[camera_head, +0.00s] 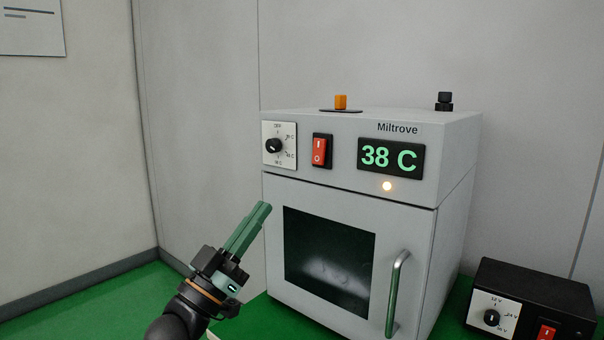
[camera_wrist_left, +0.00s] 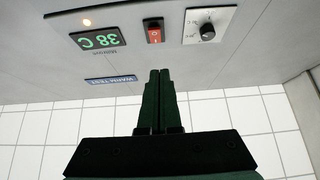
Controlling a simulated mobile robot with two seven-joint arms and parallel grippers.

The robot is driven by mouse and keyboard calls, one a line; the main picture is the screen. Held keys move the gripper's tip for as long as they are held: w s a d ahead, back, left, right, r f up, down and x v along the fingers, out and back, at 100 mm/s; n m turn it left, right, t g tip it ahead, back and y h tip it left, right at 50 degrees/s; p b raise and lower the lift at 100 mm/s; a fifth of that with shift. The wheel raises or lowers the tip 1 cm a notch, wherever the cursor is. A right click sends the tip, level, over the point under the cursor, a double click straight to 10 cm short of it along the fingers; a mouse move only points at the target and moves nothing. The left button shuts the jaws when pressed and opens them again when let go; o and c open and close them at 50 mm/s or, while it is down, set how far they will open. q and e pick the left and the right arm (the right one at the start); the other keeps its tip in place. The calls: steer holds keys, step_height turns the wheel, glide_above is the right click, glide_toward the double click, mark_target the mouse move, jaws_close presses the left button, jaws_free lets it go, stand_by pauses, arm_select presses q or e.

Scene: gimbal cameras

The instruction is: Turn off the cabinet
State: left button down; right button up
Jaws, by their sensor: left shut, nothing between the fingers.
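The cabinet (camera_head: 410,195) is a grey box marked "Miltrove" with a dark window door and a vertical handle. Its front panel has a dial (camera_head: 275,146), a red rocker switch (camera_head: 321,151) marked I and O, and a green display (camera_head: 390,158) reading 38 C. My left gripper (camera_head: 262,210) is shut and empty, in front of the cabinet's left edge, below the dial. In the left wrist view the fingers (camera_wrist_left: 160,75) point toward the panel, with the rocker switch (camera_wrist_left: 153,31) just beyond their tips. My right gripper is not in view.
A black box (camera_head: 530,300) with its own dial and red switch stands at the right. An orange knob (camera_head: 341,102) and a black fitting (camera_head: 444,101) sit on the cabinet's top. Walls stand behind and left. Green surface shows at the left.

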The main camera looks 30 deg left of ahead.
mark_target(313, 160)
arm_select(q)
steer(key=x, duration=0.4)
steer(key=f+p+x, duration=0.1)
steer(key=x, duration=0.2)
steer(key=w+p+x, duration=0.1)
steer(key=x, duration=0.3)
steer(key=shift+w+d+f, duration=0.1)
steer(key=shift+w+f, duration=0.05)
steer(key=shift+w, duration=0.2)
steer(key=shift+w+f, duration=0.15)
steer(key=shift+w, duration=0.45)
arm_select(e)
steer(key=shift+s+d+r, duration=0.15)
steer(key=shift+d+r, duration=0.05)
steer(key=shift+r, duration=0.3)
arm_select(q)
steer(key=shift+f+b, duration=0.2)
steer(key=shift+b, duration=0.2)
steer(key=w+t+b, duration=0.1)
steer(key=t+b, duration=0.1)
steer(key=b, duration=0.1)
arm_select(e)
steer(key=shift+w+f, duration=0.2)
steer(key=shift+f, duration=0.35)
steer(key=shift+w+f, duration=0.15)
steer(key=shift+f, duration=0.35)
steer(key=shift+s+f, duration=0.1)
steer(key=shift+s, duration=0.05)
